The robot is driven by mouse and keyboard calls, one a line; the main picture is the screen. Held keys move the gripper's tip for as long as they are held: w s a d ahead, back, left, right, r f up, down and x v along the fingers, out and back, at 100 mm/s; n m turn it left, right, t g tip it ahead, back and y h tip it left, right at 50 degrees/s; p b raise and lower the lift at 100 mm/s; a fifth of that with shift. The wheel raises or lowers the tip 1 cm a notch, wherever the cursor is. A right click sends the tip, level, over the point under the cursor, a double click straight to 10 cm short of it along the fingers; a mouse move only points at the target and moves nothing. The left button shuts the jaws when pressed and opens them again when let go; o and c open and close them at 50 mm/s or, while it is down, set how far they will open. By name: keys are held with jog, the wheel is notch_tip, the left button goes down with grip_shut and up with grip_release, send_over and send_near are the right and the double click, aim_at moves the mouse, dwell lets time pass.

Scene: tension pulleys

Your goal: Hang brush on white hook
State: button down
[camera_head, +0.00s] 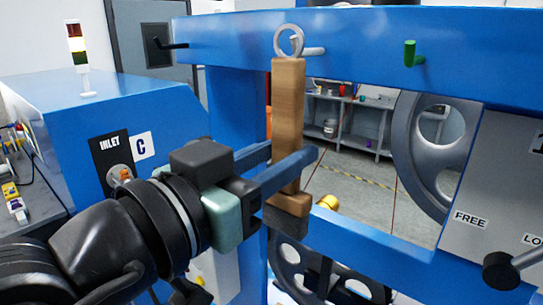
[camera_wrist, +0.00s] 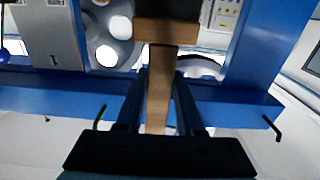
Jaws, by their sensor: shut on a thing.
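The brush (camera_head: 288,100) has a long wooden handle, a grey metal ring at its top and a dark bristle end at the bottom. My gripper (camera_head: 290,160) is shut on the lower handle and holds the brush nearly upright in front of the blue beam. The white hook (camera_head: 312,51) sticks out of the beam, just right of the ring. The ring overlaps the hook's outer end in the head view; I cannot tell whether the hook passes through it. In the wrist view the brush handle (camera_wrist: 158,95) lies between the fingers, and the white hook is hidden.
The blue beam (camera_head: 350,45) also carries a black hook (camera_head: 170,45) on the left and a green hook (camera_head: 411,53) on the right. A large grey wheel (camera_head: 415,150) and a grey panel (camera_head: 500,190) stand at the right. A blue cabinet (camera_head: 100,105) is at the left.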

jog(key=shift+w+d+f+b, duration=0.3)
jog(key=shift+w+d+f, duration=0.1)
jog(key=shift+w+d, duration=0.3)
jog(key=shift+w+d+f+b, duration=0.35)
jog(key=shift+w+d, duration=0.1)
jog(key=shift+w, duration=0.35)
jog(key=shift+c, duration=2.2)
grip_release()
jog(key=shift+a, duration=0.1)
